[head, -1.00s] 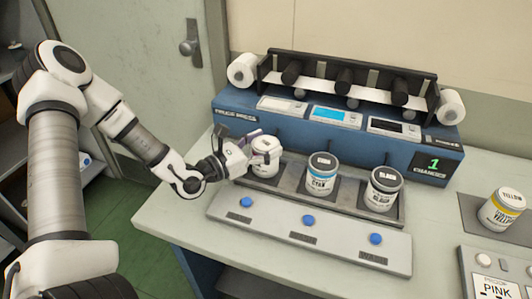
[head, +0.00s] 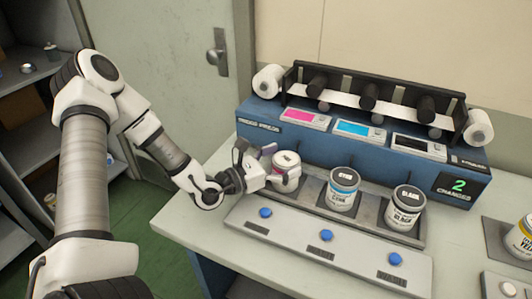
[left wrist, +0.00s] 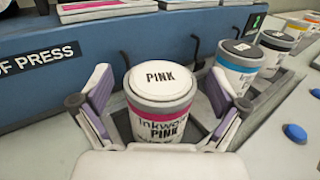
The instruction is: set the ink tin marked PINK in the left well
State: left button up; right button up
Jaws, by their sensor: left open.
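The ink tin marked PINK (left wrist: 160,88) has a white lid and a pink band. It stands upright in the left well of the tray; it also shows in the head view (head: 287,168). My left gripper (head: 280,170) is open around the tin, with one finger on each side and gaps visible in the left wrist view (left wrist: 160,105). The tin's base is hidden in the left wrist view. My right gripper is not in view.
The CYAN tin (head: 342,190) and BLACK tin (head: 404,209) stand in the other wells. The blue press (head: 300,143) is behind, its counter showing 2. A panel with blue buttons (head: 326,235) lies in front. A yellow tin (head: 520,238) stands at right.

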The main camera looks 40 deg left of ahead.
pick_arm(q)
jog(key=p+v, duration=0.9)
jog(key=v, duration=0.2)
jog(key=shift+s+r+p, duration=0.2)
jog(key=shift+r+p, duration=0.05)
jog(key=shift+p, duration=0.1)
jog(key=shift+s+a+f, duration=0.1)
jog(key=shift+s+f, duration=0.05)
jog(key=shift+f, duration=0.1)
